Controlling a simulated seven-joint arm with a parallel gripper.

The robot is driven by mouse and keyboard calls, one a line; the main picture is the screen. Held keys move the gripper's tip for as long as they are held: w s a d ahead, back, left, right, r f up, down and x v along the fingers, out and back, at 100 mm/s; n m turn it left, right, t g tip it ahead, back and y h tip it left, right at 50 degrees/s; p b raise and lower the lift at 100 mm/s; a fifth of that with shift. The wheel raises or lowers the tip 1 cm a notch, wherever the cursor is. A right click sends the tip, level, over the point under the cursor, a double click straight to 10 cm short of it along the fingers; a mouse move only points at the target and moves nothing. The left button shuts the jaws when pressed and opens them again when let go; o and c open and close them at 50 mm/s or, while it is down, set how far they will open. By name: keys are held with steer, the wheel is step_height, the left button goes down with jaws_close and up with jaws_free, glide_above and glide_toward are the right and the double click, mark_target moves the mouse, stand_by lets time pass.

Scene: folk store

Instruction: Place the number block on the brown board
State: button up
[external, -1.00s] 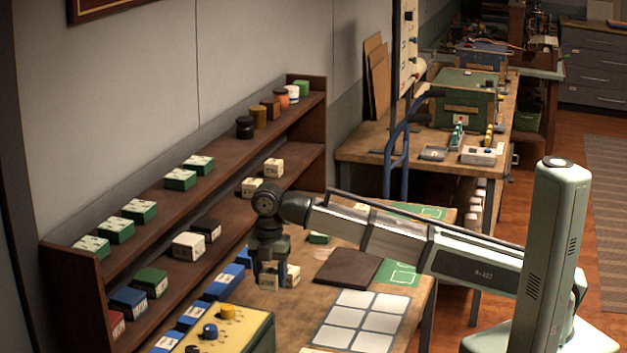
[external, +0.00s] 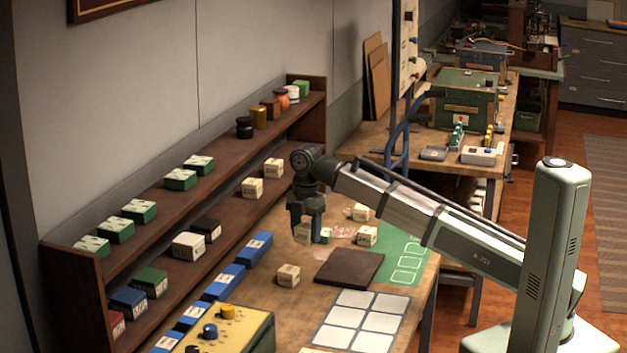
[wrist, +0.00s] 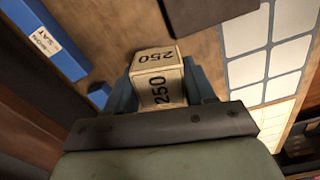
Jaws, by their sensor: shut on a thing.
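My gripper (external: 311,232) points down over the wooden table, behind and left of the brown board (external: 349,268). I cannot tell how high the block is above the table. The flat dark brown board has nothing on it, and part of it shows at the top of the wrist view (wrist: 208,12). Another cream block (external: 288,275) sits left of the board.
More cream blocks (external: 366,235) stand behind the board. A white-celled grid (external: 364,320) lies in front of it and a green mat (external: 405,262) to its right. Blue boxes (external: 224,281) line the table's left side beside the shelf (external: 160,240).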

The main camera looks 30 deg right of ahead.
steer(key=m, duration=0.1)
glide_above(351, 265)
steer(key=w+a, duration=0.3)
steer(key=a, duration=0.1)
steer(key=shift+s+d+n, duration=1.5)
steer(key=shift+d+n, duration=0.2)
steer(key=shift+d, duration=0.25)
steer(key=shift+f, duration=4.9)
steer(key=o, duration=1)
steer(key=shift+f, duration=0.1)
step_height(351, 265, up, 12)
steer(key=shift+r, duration=0.15)
steer(key=shift+o, duration=0.4)
